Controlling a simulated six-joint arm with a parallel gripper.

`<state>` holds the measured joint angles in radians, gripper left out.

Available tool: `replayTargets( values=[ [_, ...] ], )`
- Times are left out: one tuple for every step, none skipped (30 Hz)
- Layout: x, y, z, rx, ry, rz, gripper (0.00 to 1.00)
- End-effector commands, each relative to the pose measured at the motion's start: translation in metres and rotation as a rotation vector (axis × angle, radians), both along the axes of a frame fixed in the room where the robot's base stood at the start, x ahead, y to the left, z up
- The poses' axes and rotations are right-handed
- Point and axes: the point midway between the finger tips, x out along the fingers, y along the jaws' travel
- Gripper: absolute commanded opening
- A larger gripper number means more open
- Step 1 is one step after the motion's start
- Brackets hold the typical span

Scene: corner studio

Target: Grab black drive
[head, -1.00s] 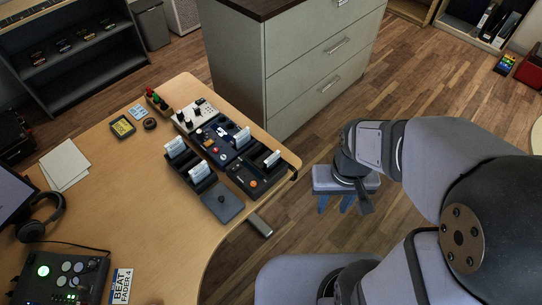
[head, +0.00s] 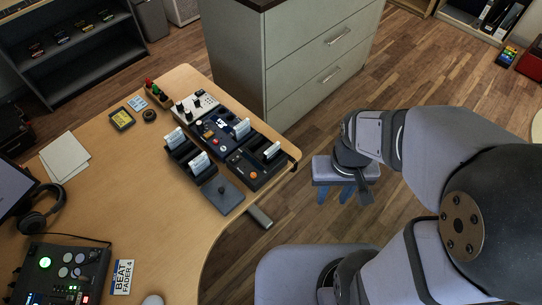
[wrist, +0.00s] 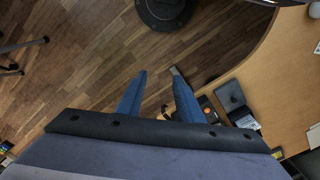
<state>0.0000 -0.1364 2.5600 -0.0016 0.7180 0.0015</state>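No thing is clearly marked as the black drive. A dark, flat, square piece with a small knob (head: 223,194) lies near the desk's right edge, and it also shows in the wrist view (wrist: 230,95). It may be the black drive; I cannot tell. My gripper (head: 335,193) hangs over the floor to the right of the desk, apart from everything on it. Its two blue fingers (wrist: 159,76) are spread with nothing between them, so it is open and empty.
Black racks (head: 190,155) of white cards and control boxes (head: 196,105) crowd the desk (head: 130,185) around the square piece. A drawer cabinet (head: 310,65) stands behind. Open floor lies between cabinet and gripper.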

Motion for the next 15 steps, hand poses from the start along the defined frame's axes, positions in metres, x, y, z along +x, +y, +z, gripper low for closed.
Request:
replayTargets(
  values=[
    [0.0, 0.0, 0.0, 0.0, 0.0, 0.0, 0.33],
    [0.0, 0.0, 0.0, 0.0, 0.0, 0.0, 0.33],
    [0.0, 0.0, 0.0, 0.0, 0.0, 0.0, 0.33],
    [0.0, 0.0, 0.0, 0.0, 0.0, 0.0, 0.33],
    [0.0, 0.0, 0.0, 0.0, 0.0, 0.0, 0.34],
    [0.0, 0.0, 0.0, 0.0, 0.0, 0.0, 0.34],
    [0.0, 0.0, 0.0, 0.0, 0.0, 0.0, 0.34],
    [0.0, 0.0, 0.0, 0.0, 0.0, 0.0, 0.34],
    [0.0, 0.0, 0.0, 0.0, 0.0, 0.0, 0.34],
    [0.0, 0.0001, 0.0, 0.0, 0.0, 0.0, 0.34],
    [0.0, 0.0003, -0.0003, 0.0, 0.0, 0.002, 0.34],
    [-0.0001, 0.0014, -0.0009, 0.0, 0.0, 0.006, 0.34],
    [-0.0001, 0.0026, -0.0017, 0.0, 0.0, 0.012, 0.34],
    [-0.0002, 0.0044, -0.0028, 0.0, 0.001, 0.02, 0.34],
    [-0.002, 0.0075, -0.007, 0.0, 0.011, 0.034, 0.34]
  ],
)
